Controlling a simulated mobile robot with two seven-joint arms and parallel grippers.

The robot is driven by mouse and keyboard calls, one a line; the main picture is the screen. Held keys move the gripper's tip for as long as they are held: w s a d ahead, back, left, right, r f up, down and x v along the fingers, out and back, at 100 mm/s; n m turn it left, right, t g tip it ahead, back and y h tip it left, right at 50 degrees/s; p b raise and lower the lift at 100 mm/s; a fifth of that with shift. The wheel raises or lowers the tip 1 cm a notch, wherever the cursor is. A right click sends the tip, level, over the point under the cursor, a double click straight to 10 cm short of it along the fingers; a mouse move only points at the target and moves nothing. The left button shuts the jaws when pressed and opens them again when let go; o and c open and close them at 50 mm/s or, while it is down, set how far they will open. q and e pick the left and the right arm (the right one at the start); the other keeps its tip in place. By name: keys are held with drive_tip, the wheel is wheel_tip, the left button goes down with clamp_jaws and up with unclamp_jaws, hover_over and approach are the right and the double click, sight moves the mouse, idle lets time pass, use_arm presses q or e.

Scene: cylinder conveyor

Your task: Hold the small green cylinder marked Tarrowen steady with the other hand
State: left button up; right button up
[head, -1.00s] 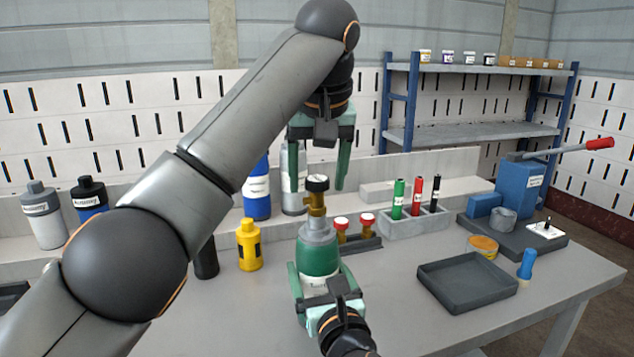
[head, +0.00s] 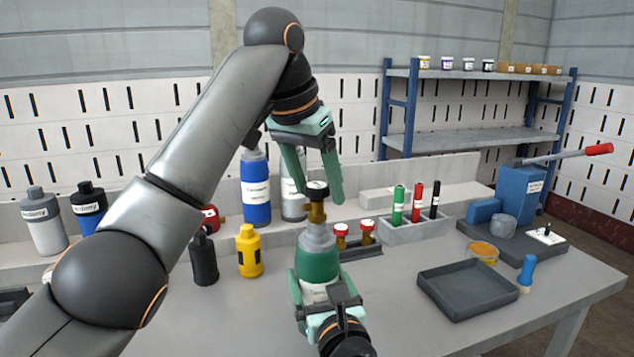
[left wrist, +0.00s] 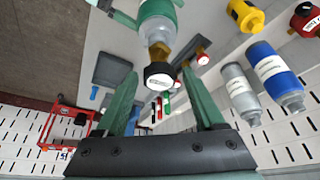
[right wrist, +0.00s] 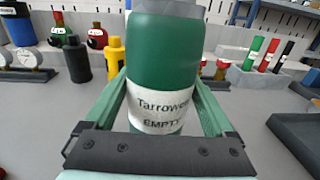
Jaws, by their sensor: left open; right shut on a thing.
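The small green cylinder (head: 317,261) stands upright on the table, with a grey shoulder and a brass valve with a black knob (head: 317,188) on top. In the right wrist view its white label (right wrist: 163,113) reads "Tarrowen EMPTY". My right gripper (head: 319,283) is shut on its body from the front, a finger on each side. My left gripper (head: 322,199) is open above, its fingers at the height of the valve and pointing down. In the left wrist view the black knob (left wrist: 159,74) lies between the open fingers, apparently touching neither.
A yellow cylinder (head: 249,251) and a black one (head: 203,258) stand to the left. Behind are a blue cylinder (head: 255,190) and red-knobbed brass valves (head: 367,230). An empty dark tray (head: 466,290) lies right, near a grey marker holder (head: 412,229). Table between is clear.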

sight(317, 206)
use_arm(q)
drive_tip(key=m, duration=0.3)
drive_tip(key=shift+g+h, duration=0.4)
drive_tip(key=shift+f, duration=1.25)
clamp_jaws()
idle(0.5)
drive_tip(key=n+y, duration=0.1)
drive_tip(key=n, duration=0.2)
drive_tip(key=n+t, duration=0.1)
drive_tip(key=n, duration=0.1)
drive_tip(key=shift+n+y, duration=0.4)
